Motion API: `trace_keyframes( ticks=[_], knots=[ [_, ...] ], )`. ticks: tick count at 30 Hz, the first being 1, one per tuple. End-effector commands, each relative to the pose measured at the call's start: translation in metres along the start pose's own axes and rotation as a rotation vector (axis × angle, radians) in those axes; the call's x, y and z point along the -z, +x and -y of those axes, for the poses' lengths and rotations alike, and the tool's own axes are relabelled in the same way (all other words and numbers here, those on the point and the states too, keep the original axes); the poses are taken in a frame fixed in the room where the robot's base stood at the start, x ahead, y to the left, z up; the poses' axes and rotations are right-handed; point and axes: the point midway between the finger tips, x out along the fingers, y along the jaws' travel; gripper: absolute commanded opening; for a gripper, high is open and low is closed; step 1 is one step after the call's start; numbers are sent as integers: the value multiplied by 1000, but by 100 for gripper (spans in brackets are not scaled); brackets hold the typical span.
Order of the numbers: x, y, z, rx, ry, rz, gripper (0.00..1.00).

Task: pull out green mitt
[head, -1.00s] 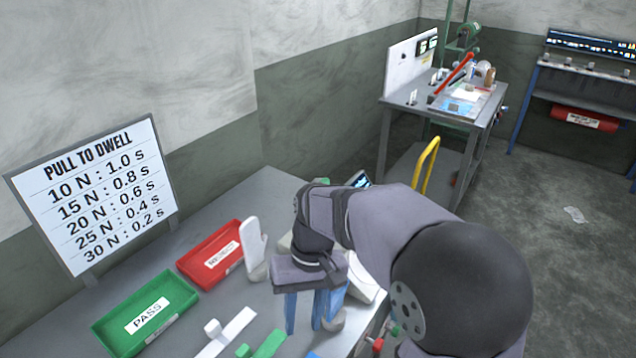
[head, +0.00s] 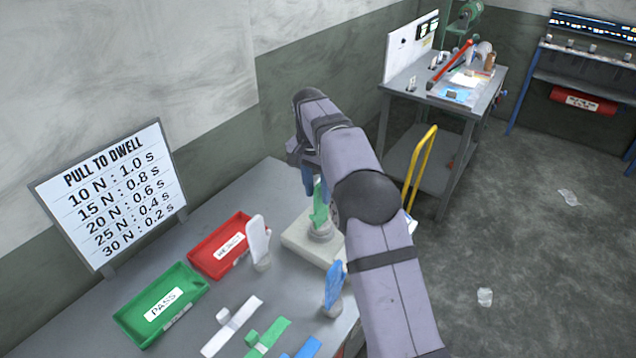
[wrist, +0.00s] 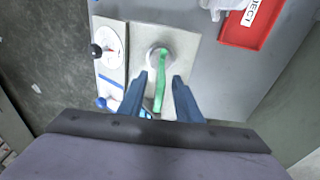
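The green mitt (head: 320,207) stands upright on a round grey mount on the pale tester base (head: 300,238). My gripper (head: 311,188) is at the mitt's upper part, pointing down, partly hidden by my arm. In the wrist view the green mitt (wrist: 161,85) shows between the two blue fingers of my gripper (wrist: 161,80). Gaps show on both sides of the mitt, so the fingers are open around it. I cannot see whether either finger touches it.
A blue mitt (head: 334,284) and a white mitt (head: 258,240) stand on mounts nearby. The red REJECT tray (head: 205,262) and green PASS tray (head: 140,330) lie to the left. A dial gauge (wrist: 108,46) sits beside the mount. Flat white, green and blue cutouts lie at the front.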

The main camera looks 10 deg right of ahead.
Motion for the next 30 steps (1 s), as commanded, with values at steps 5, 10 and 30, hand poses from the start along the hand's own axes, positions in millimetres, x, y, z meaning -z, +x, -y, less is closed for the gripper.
trace_keyframes(
  ticks=[5,10,30],
  knots=[
    [3,0,1,0,15,-5,31],
    [3,7,0,-1,13,-4,31],
    [3,70,0,1,12,-4,31]
  ],
)
